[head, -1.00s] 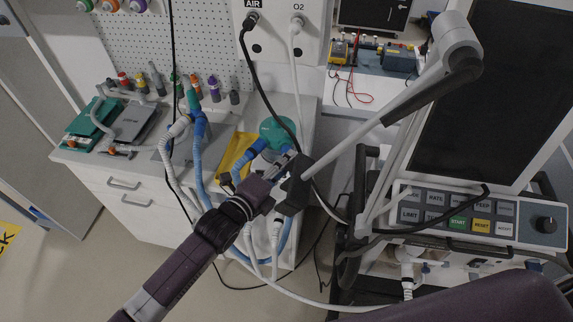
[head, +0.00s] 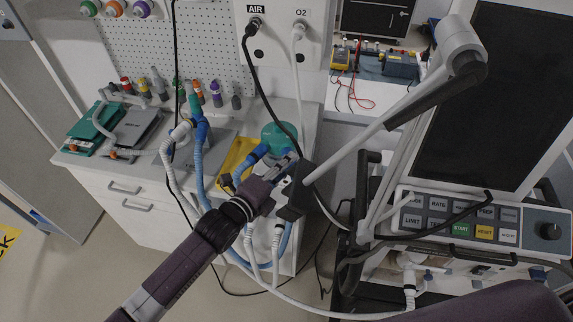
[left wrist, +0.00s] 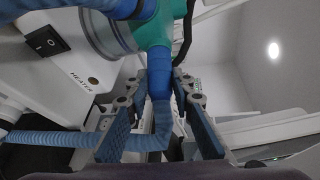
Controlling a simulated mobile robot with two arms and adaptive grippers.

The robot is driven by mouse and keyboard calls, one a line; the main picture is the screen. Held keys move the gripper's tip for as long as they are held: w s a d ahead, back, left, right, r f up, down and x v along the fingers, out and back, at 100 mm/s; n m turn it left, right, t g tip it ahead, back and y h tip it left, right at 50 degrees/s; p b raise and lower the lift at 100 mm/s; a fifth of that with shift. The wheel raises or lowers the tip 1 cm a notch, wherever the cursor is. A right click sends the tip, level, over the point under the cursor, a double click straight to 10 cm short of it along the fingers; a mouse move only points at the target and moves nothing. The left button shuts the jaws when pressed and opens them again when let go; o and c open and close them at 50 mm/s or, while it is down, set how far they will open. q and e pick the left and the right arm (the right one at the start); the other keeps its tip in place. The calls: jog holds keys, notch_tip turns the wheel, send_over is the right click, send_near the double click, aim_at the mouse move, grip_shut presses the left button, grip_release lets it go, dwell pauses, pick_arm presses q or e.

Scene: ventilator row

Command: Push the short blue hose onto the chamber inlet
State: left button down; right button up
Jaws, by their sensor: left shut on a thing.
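The teal-topped chamber (head: 279,134) stands on the counter, partly behind my left gripper (head: 290,166). In the left wrist view its teal port (left wrist: 153,32) points down toward me. My left gripper (left wrist: 162,78) is shut on the smooth blue end of the short blue hose (left wrist: 159,90), with one finger on each side. The hose end lines up with the teal port and appears to meet it; how far it is on I cannot tell. The corrugated part bends away to the left below the fingers. My right gripper is not in view.
A second blue hose (left wrist: 118,6) joins the chamber's top. The white heater base (left wrist: 75,62) is beside it. Blue and white hoses hang off the counter's front. A ventilator panel (head: 460,218) and a grey jointed support arm (head: 410,105) stand close on the right.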

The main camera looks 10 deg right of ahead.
pick_arm(q)
jog(key=c, duration=1.6)
grip_release()
jog(key=v, duration=1.2)
